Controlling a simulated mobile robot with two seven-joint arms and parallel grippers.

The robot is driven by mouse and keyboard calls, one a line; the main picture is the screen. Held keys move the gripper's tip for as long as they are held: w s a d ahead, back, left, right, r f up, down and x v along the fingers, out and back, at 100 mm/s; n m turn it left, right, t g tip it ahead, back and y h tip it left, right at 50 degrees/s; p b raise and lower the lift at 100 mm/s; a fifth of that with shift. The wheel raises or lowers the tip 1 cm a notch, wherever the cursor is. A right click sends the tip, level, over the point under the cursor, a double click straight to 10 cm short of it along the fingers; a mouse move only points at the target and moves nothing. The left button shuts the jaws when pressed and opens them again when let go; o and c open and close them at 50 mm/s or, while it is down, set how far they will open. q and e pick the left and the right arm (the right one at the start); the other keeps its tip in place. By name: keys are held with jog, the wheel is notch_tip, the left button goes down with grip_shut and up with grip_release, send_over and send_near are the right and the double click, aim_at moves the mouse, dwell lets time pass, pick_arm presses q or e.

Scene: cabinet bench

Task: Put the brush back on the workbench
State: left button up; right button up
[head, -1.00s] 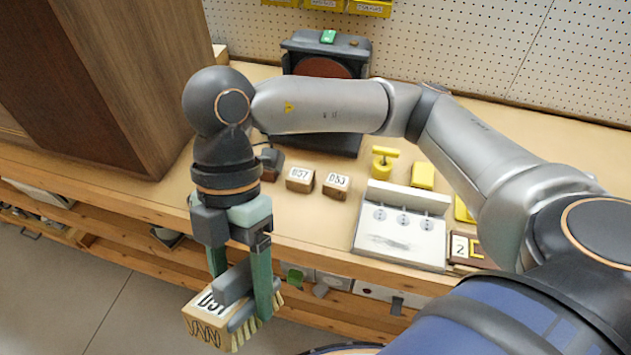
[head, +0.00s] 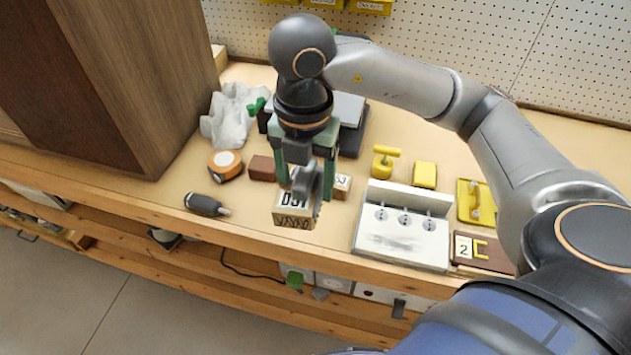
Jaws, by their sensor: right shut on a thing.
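The brush (head: 293,211) is a wooden block with a white number label on its face and a grey grip on top. My right gripper (head: 308,190) points down and is shut on it. In the head view the brush appears over the front part of the workbench (head: 255,215). I cannot tell whether its underside touches the top. Its bristles are hard to make out now, and the fingers hide part of it. My left gripper is out of view.
A dark-handled tool (head: 205,205), an orange tape measure (head: 225,164) and a crumpled grey cloth (head: 231,117) lie to the left. A white panel with gauges (head: 400,235) stands to the right. A small numbered block (head: 342,184) sits just behind the brush. A tall wooden cabinet (head: 120,80) bounds the left.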

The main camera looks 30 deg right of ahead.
jog(key=w+d+f, duration=0.6)
jog(key=w+f, duration=0.1)
jog(key=f, duration=0.4)
jog(key=shift+d+b, duration=0.15)
jog(key=shift+b, duration=0.15)
jog(key=shift+f+b, duration=0.55)
jog(key=shift+f, duration=0.05)
jog(key=o, duration=1.3)
